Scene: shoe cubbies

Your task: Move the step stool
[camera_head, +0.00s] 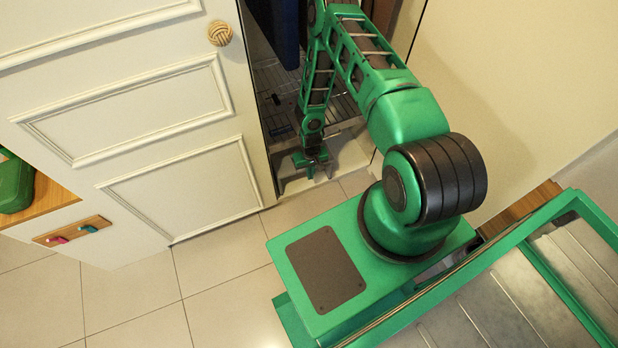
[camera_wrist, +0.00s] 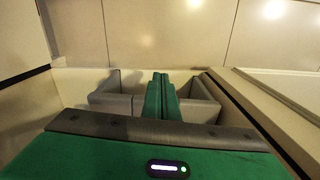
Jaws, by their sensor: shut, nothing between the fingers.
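My gripper (camera_head: 313,170) hangs low in the gap beside the white panelled door, just above floor level. In the wrist view its green fingers (camera_wrist: 160,92) are together, with nothing between them. A low cream ledge or box (camera_head: 346,154) stands right behind the gripper in the gap. I cannot tell whether this is the step stool or part of the cupboard. Cream surfaces (camera_wrist: 75,86) also surround the fingers in the wrist view. Contact cannot be told. No step stool shows clearly in either view.
The white panelled door (camera_head: 130,100) with a round woven knob (camera_head: 220,33) borders the gap on the left. A cream wall or panel (camera_head: 520,90) borders it on the right. Dark blue cloth (camera_head: 282,25) hangs inside. Tiled floor (camera_head: 225,260) is clear at the front left.

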